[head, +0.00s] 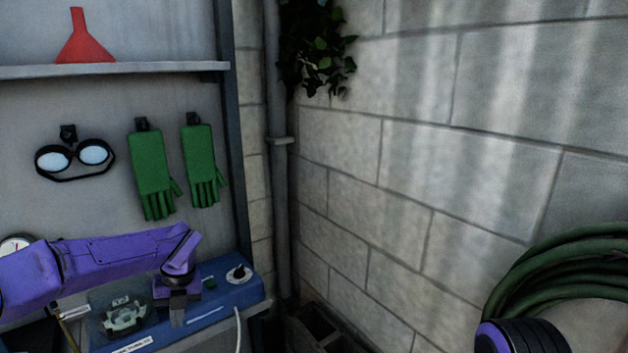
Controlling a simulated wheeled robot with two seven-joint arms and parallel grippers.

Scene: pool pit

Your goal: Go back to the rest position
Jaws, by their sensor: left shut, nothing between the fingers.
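My left arm comes in from the left in the head view. My left gripper (178,318) points down in front of a blue box (225,300) with a dark knob. It is shut, with nothing visible held in it. I cannot tell whether it touches the box. A purple and black part of my right arm shows at the bottom right edge; its gripper is out of view.
Goggles (74,157) and two green gloves (152,172) hang on the panel at left. A red funnel (84,40) stands on the shelf (130,69) above. A coiled green hose (565,262) is at right. A pipe (277,170) runs down the corner. A white cable leaves the box.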

